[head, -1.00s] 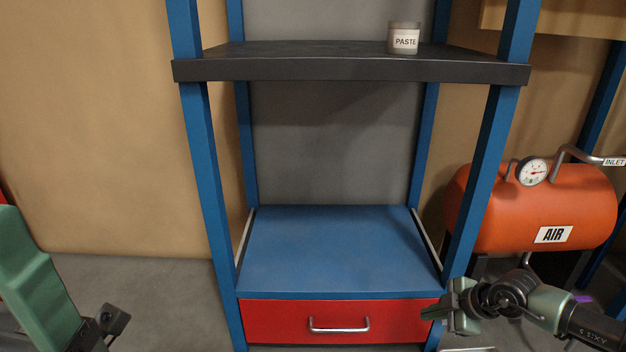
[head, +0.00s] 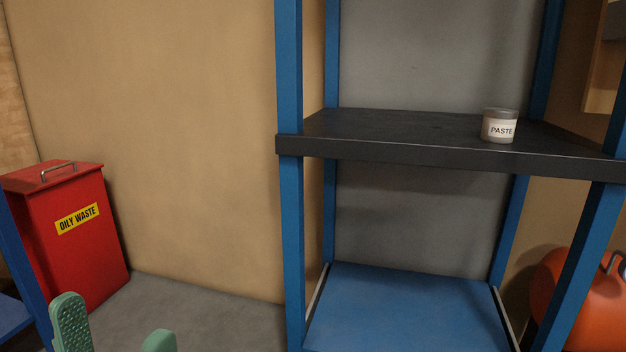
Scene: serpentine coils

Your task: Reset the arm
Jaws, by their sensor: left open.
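My left gripper (head: 114,318) shows at the bottom left of the head view. Its two green fingers stand apart with the grey floor visible between them, so it is open and empty. The rest of my left arm is below the picture edge. My right gripper and right arm are out of view. The left gripper is to the left of the blue-framed shelf unit and in front of the red bin, touching nothing that I can see.
A red oily waste bin (head: 75,245) stands at the left. A blue-framed rack with a black shelf (head: 400,130) carries a paste jar (head: 499,127). Its lower blue shelf (head: 410,310) is bare. An orange air tank (head: 560,300) is partly visible at the right. The floor between bin and rack is clear.

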